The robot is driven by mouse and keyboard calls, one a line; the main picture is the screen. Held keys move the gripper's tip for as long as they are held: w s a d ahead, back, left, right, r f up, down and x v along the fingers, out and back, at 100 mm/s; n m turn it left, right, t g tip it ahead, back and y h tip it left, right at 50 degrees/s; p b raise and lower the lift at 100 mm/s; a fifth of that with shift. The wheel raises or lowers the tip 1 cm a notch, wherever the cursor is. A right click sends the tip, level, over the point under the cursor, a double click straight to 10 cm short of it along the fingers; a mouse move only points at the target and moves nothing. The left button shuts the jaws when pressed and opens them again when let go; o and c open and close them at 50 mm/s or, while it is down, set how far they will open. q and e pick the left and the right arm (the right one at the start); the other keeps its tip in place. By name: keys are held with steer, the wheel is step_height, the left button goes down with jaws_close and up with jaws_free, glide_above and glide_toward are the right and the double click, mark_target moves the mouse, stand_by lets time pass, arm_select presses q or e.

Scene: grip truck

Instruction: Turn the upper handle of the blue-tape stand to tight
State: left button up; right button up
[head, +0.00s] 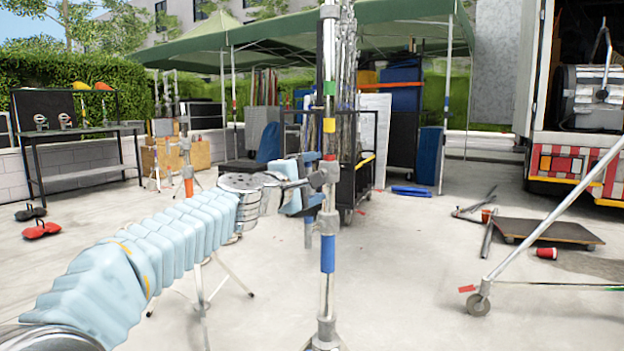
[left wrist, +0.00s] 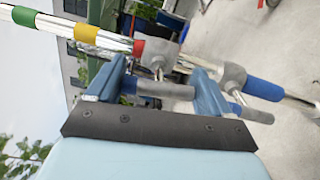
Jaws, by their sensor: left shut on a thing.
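The blue-tape stand is an upright chrome pole with a band of blue tape (head: 328,253) in the head view. It runs slantwise across the left wrist view, where the blue tape (left wrist: 264,89) is at the right. Its upper grey collar (left wrist: 155,52) sits beside red tape and carries the upper handle (left wrist: 163,90), a grey T-bar. My left gripper (head: 311,180) is at this collar, its blue fingers (left wrist: 160,88) at the two ends of the bar, shut on it. A lower collar (left wrist: 235,76) carries another grey handle (left wrist: 252,114) just beyond one finger. My right gripper is out of view.
A cart (head: 357,185) with poles stands close behind the stand. A workbench (head: 80,132) is far left. Open concrete lies between.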

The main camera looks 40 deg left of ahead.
arm_select(q)
steer(key=o, duration=0.9)
steer(key=s, duration=0.4)
steer(key=s+d, duration=0.1)
steer(key=s, duration=0.8)
steer(key=shift+s+d, duration=0.15)
steer(key=shift+s, duration=0.25)
